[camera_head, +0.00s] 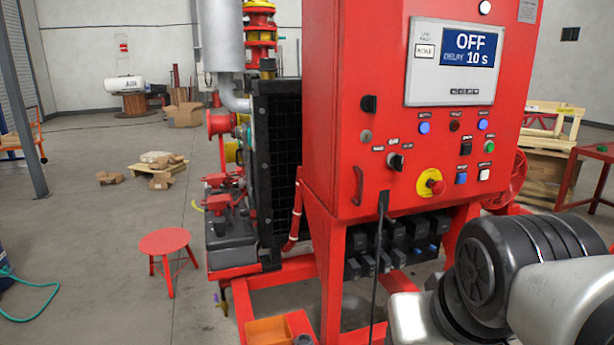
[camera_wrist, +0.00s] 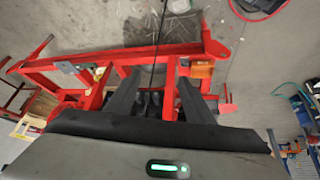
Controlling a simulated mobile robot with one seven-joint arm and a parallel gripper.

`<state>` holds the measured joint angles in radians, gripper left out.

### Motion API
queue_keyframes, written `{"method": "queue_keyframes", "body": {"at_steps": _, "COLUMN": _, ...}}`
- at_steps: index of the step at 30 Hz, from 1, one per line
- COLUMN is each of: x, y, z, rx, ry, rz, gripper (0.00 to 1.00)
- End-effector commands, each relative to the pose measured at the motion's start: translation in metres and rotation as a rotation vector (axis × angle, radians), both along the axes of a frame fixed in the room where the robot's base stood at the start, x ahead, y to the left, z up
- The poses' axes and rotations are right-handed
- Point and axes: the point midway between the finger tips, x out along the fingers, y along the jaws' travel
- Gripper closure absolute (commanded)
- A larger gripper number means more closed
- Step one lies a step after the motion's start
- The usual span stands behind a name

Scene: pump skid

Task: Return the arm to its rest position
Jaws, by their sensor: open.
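My arm (camera_head: 500,275) is bent at the lower right of the head view, in front of the red pump skid's control cabinet (camera_head: 345,120). My gripper (camera_wrist: 158,80) shows in the wrist view with its two dark fingers apart and nothing between them. Beyond the fingers lie the skid's red base frame (camera_wrist: 110,58) and the grey floor. The gripper itself does not show in the head view.
The cabinet's display (camera_head: 468,50) reads OFF, delay 10 s. A red stool (camera_head: 165,243) stands left of the skid. An orange box (camera_head: 268,331) sits at the skid's foot. A red table (camera_head: 590,175) is at the right.

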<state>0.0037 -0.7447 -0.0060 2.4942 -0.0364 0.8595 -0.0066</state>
Motion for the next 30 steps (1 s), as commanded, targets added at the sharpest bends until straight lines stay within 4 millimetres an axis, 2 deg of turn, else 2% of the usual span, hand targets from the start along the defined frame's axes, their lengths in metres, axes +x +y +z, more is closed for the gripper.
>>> {"method": "queue_keyframes", "body": {"at_steps": 1, "x": -0.016, "y": 0.015, "z": -0.001, "rx": 0.050, "ry": 0.057, "rz": -0.004, "gripper": 0.52}}
{"method": "queue_keyframes", "body": {"at_steps": 2, "x": -0.012, "y": 0.012, "z": 0.027, "rx": 0.043, "ry": 0.047, "rz": -0.005, "gripper": 0.52}}
{"method": "queue_keyframes", "body": {"at_steps": 3, "x": -0.011, "y": 0.010, "z": 0.042, "rx": 0.039, "ry": 0.044, "rz": -0.005, "gripper": 0.52}}
{"method": "queue_keyframes", "body": {"at_steps": 9, "x": -0.011, "y": 0.010, "z": 0.111, "rx": 0.037, "ry": 0.043, "rz": -0.005, "gripper": 0.52}}
{"method": "queue_keyframes", "body": {"at_steps": 12, "x": -0.011, "y": 0.009, "z": 0.141, "rx": 0.036, "ry": 0.042, "rz": -0.006, "gripper": 0.52}}
{"method": "queue_keyframes", "body": {"at_steps": 15, "x": -0.011, "y": 0.009, "z": 0.159, "rx": 0.035, "ry": 0.042, "rz": -0.005, "gripper": 0.52}}
{"method": "queue_keyframes", "body": {"at_steps": 19, "x": -0.011, "y": 0.009, "z": 0.167, "rx": 0.035, "ry": 0.042, "rz": -0.005, "gripper": 0.52}}
{"method": "queue_keyframes", "body": {"at_steps": 30, "x": -0.011, "y": 0.009, "z": 0.166, "rx": 0.035, "ry": 0.041, "rz": -0.005, "gripper": 0.52}}
